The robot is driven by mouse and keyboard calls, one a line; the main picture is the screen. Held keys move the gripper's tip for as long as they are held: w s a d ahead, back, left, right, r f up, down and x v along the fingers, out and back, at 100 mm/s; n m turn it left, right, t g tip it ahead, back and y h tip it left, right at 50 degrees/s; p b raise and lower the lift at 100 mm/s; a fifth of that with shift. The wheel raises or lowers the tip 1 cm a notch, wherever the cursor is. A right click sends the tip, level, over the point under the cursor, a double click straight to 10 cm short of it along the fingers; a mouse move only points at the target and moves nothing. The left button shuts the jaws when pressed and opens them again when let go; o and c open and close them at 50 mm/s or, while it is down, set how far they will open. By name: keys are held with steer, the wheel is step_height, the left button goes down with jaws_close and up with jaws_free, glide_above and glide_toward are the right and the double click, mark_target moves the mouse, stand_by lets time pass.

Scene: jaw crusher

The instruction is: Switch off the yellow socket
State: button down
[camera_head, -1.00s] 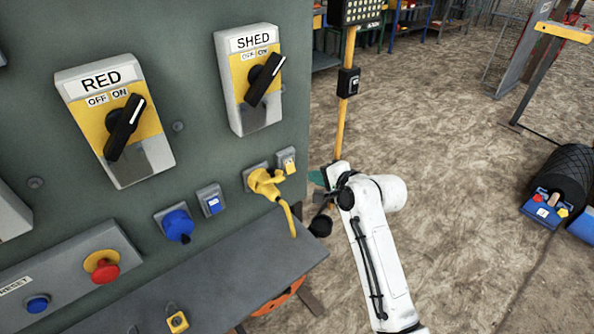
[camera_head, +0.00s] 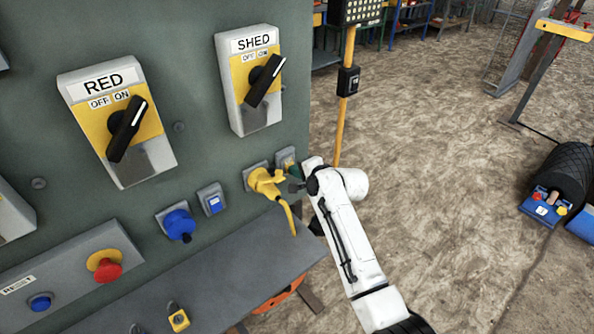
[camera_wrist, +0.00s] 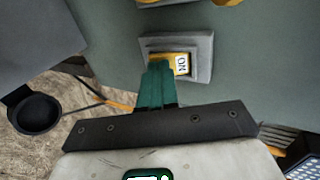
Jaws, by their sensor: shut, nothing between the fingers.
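The yellow socket (camera_head: 262,182) with a yellow plug and cable sits on the grey-green panel in the head view. Its small grey-framed yellow switch (camera_head: 286,158) is just to its upper right, partly hidden by my gripper. In the wrist view the switch (camera_wrist: 183,65) shows an "ON" label on its rocker. My gripper (camera_wrist: 158,68) has green fingers, closed together and empty. The fingertips overlap the left part of the rocker in that view; I cannot tell whether they touch it. In the head view my gripper (camera_head: 293,178) is at the panel's right edge, beside the plug.
A blue socket (camera_head: 178,224) and its blue switch (camera_head: 211,200) sit to the left. The RED knob box (camera_head: 117,120) and SHED knob box (camera_head: 250,80) are above. A grey ledge (camera_head: 215,275) juts out below. Open ground lies right, past a yellow post (camera_head: 345,110).

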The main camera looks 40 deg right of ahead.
steer(key=shift+f, duration=0.1)
steer(key=shift+w+t+b, duration=0.1)
steer(key=shift+t+b, duration=0.2)
steer(key=shift+b, duration=0.35)
steer(key=shift+r+p, duration=0.8)
steer(key=shift+p, duration=0.1)
